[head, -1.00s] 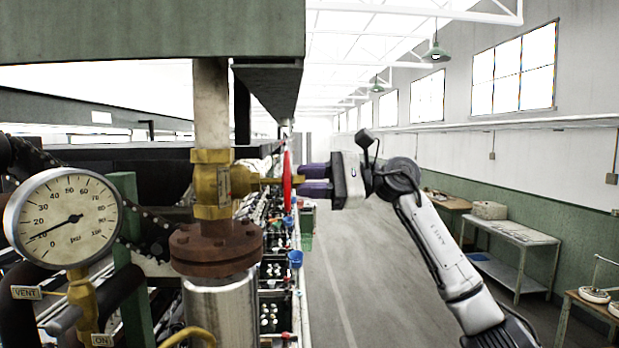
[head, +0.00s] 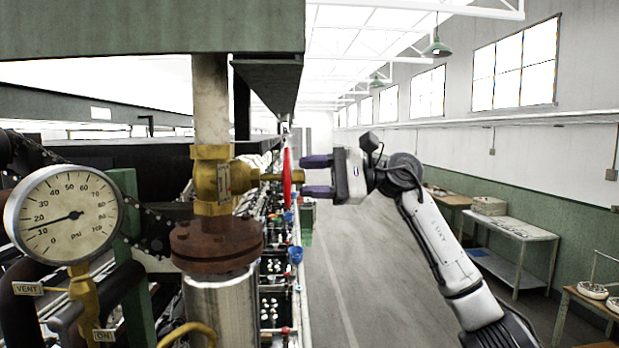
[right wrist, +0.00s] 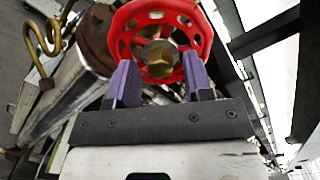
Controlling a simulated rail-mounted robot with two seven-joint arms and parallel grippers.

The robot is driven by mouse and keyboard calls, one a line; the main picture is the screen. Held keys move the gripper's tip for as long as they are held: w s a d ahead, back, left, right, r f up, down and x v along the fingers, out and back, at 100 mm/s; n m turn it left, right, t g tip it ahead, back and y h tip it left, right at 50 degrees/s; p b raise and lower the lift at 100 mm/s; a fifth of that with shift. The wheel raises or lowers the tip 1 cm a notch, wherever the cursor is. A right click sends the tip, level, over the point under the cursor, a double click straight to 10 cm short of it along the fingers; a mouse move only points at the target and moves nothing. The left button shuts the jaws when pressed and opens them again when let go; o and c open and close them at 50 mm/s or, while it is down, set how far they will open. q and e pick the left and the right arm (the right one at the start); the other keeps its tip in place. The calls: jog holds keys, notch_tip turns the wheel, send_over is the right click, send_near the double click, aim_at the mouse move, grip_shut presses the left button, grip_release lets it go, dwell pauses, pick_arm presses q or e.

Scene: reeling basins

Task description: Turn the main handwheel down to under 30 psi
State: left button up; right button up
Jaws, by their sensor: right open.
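The red handwheel (head: 287,178) stands edge-on on the brass valve (head: 212,180) in the head view. In the right wrist view the handwheel (right wrist: 158,42) shows its face, with a brass hub nut. My right gripper (head: 303,176) is open just right of the wheel, its purple fingers one above the other. In the right wrist view its fingers (right wrist: 160,82) overlap the rim's lower part on both sides; contact is unclear. Nothing is held. The round gauge (head: 64,214) at left has its needle between about 10 and 20 psi. My left gripper is out of view.
A rusty flange (head: 217,245) and steel pipe (head: 220,305) stand below the valve. A green beam (head: 150,30) hangs above. Basins with small parts line the left of the aisle. The aisle floor (head: 365,270) is clear; tables (head: 510,230) stand along the right wall.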

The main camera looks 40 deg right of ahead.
jog(key=v, duration=0.6)
jog(key=shift+s+d, duration=0.2)
jog(key=shift+d, duration=0.05)
dwell(0.4)
